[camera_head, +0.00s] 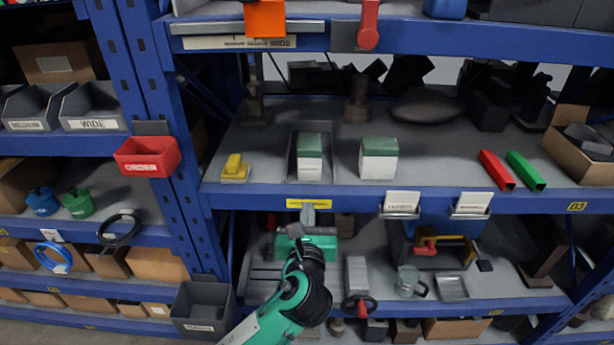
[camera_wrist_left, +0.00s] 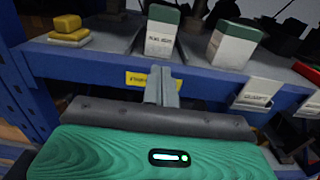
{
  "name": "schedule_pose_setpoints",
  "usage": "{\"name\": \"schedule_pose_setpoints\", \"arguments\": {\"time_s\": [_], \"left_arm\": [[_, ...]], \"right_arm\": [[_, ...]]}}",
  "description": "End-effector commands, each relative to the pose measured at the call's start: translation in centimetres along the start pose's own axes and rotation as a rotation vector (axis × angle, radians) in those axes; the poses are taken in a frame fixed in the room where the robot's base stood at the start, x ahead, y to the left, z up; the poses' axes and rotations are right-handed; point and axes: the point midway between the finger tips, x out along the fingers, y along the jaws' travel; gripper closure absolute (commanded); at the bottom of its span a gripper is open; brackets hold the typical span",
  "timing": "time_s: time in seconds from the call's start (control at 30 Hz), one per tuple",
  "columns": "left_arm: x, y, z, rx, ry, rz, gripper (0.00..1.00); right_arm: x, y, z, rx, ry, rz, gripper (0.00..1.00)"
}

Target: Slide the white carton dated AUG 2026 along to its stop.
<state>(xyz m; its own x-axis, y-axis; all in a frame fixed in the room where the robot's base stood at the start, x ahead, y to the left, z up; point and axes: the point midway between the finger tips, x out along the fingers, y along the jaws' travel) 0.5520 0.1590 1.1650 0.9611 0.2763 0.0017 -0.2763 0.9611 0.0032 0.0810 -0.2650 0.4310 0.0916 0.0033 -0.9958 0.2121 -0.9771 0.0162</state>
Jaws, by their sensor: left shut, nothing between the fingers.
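Two white cartons with green tops stand upright on the middle shelf. The left carton (camera_head: 310,167) stands between low rails of a grey track (camera_head: 327,172), near the front, with bare track behind it. The right carton (camera_head: 379,168) stands on the open shelf. Both also show in the wrist view, the left carton (camera_wrist_left: 160,42) and the right carton (camera_wrist_left: 231,48). Small print shows on their fronts, but I cannot read the dates surely. My left gripper (camera_head: 307,213) is shut and empty, below and in front of the left carton at the shelf edge; its fingers (camera_wrist_left: 161,82) touch no carton.
A yellow block (camera_head: 235,168) lies left of the track. Red (camera_head: 496,170) and green (camera_head: 525,170) bars lie to the right. The blue shelf beam (camera_head: 350,198) carries a yellow label and card holders (camera_head: 399,207). Dark objects stand at the back.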

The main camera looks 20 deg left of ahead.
Motion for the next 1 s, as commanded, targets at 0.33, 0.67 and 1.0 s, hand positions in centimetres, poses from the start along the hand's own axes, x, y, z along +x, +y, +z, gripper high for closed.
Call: {"name": "schedule_pose_setpoints", "arguments": {"time_s": [0.33,0.67,1.0], "left_arm": [[7.6,0.0,0.3,0.0,0.0,0.001,1.0],[11.2,0.0,0.1,-0.001,0.002,-0.001,1.0],[11.5,0.0,-0.1,-0.002,0.001,-0.001,1.0]], "right_arm": [[-2.6,0.5,-0.2,-0.001,-0.001,0.005,0.64],[-3.8,-0.2,-0.4,0.0,0.001,-0.003,0.64],[-3.8,-0.7,-0.5,0.0,0.002,-0.008,0.64]]}}
